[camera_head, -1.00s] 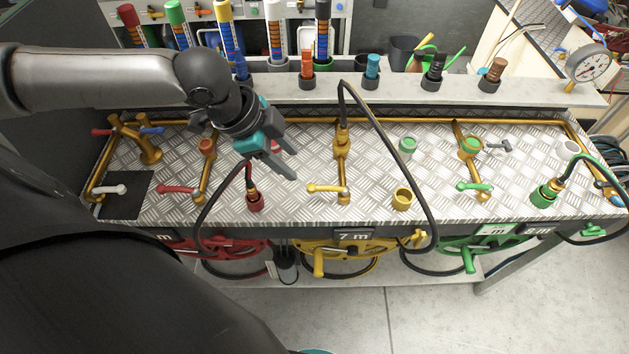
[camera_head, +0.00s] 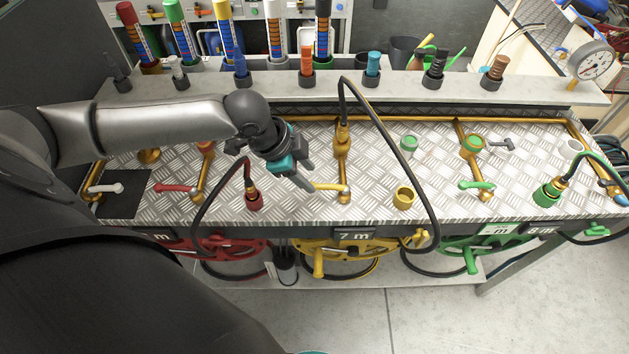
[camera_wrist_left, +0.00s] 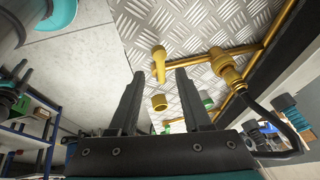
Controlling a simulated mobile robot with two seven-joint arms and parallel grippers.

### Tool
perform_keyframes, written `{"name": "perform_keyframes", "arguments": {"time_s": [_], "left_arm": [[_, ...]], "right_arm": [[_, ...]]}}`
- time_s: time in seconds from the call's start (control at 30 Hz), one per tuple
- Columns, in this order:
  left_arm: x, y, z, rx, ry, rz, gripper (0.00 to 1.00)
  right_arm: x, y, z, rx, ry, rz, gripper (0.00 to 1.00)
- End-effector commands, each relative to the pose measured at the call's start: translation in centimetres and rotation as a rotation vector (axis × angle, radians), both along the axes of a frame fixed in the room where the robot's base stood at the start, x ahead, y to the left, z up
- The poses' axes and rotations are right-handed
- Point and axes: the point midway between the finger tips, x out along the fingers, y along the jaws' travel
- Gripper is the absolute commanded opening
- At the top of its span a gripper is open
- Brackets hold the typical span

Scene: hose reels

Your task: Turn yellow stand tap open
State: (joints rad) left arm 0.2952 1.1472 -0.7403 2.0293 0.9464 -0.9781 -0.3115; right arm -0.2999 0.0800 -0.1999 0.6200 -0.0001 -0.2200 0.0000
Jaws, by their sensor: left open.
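The yellow stand tap's lever (camera_head: 329,187) lies roughly sideways, pointing left from its brass valve (camera_head: 344,195) near the front of the checker-plate bench. My left gripper (camera_head: 309,178) is open and empty, with its fingertips right by the lever's free end. In the left wrist view, the yellow lever (camera_wrist_left: 159,61) shows in the gap between the two fingertips of my left gripper (camera_wrist_left: 158,74). I cannot tell whether either finger touches it. My right gripper is in neither view.
A black hose (camera_head: 410,150) arches up from the yellow connector (camera_head: 342,136) and down over the front edge. A red hose end (camera_head: 254,199) stands left of my gripper. A yellow socket (camera_head: 403,198) is right of the tap. Red (camera_head: 176,188) and green levers (camera_head: 476,185) flank it.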

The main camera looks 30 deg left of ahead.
Motion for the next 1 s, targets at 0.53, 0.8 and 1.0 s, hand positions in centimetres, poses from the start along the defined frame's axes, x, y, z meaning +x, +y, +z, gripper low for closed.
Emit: {"name": "perform_keyframes", "arguments": {"time_s": [0.53,0.8,1.0], "left_arm": [[1.5,-1.0,-3.9,0.0,-0.002,-0.001,0.48],[1.5,-1.0,-3.8,0.001,-0.001,-0.001,0.34],[1.5,-1.0,-3.8,0.0,0.0,-0.001,0.11]], "right_arm": [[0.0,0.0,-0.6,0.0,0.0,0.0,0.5],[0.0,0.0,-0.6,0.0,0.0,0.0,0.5],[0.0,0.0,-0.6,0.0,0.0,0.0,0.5]]}}
